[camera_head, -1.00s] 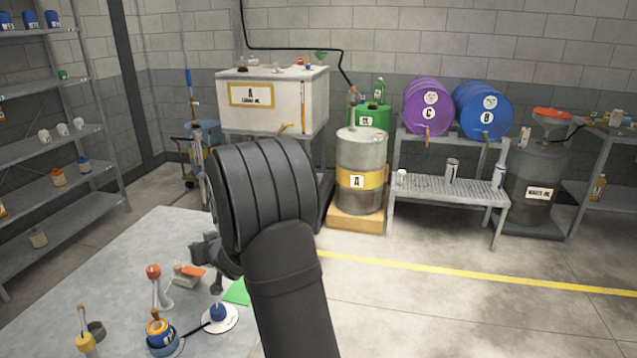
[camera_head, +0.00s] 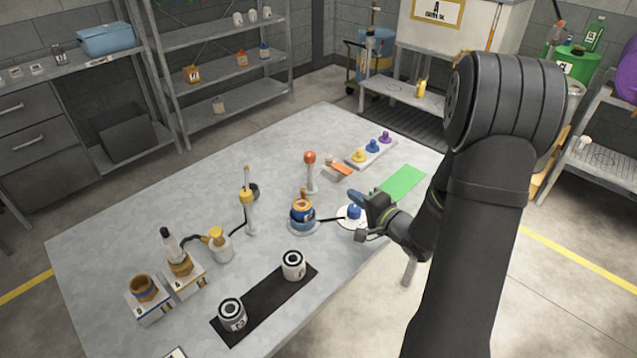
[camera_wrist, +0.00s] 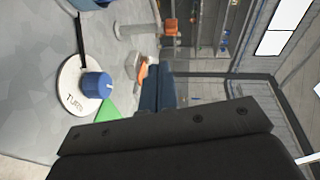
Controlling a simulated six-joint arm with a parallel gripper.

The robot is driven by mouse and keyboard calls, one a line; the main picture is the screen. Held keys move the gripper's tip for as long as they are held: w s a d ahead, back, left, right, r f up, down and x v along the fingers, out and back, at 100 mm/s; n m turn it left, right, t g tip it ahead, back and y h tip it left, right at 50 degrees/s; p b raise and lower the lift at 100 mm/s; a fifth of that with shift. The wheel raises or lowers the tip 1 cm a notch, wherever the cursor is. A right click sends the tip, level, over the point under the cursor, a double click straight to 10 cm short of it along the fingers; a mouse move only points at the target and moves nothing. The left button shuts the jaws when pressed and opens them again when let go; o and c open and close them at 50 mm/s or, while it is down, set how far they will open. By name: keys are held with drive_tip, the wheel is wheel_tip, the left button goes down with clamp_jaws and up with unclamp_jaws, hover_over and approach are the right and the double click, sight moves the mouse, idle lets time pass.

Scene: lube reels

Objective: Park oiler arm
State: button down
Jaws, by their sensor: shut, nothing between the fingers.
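A white disc (camera_head: 346,224) with a blue knob (camera_head: 354,211) lies on the table. A thin black arm (camera_head: 329,219) runs from this disc to a blue-and-orange cup (camera_head: 302,211) on a round base. In the wrist view the disc (camera_wrist: 72,101) bears the word TURN beside its blue knob (camera_wrist: 97,86), and the black arm (camera_wrist: 81,35) leads off toward a blue part at the top edge. My gripper (camera_head: 367,203) is shut and empty, just right of the knob; whether it touches the disc is unclear. Its dark blue-grey fingers (camera_wrist: 157,88) show in the wrist view.
Behind are an orange-topped post (camera_head: 310,172), a tray of coloured knobs (camera_head: 371,151) and a green sheet (camera_head: 402,183). Bottles and boxes (camera_head: 182,268) stand front left, with two white cans on a black mat (camera_head: 264,306). The table's back left is clear.

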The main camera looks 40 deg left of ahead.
sight(306, 182)
drive_tip(key=s+a+f, duration=0.1)
drive_tip(key=a+f, duration=0.1)
drive_tip(key=a, duration=1)
drive_tip(key=shift+a, duration=0.4)
drive_tip(key=shift+s+f, duration=0.1)
drive_tip(key=shift+s, duration=0.05)
drive_tip(key=shift+s+a, duration=0.85)
drive_tip(key=shift+s, duration=0.05)
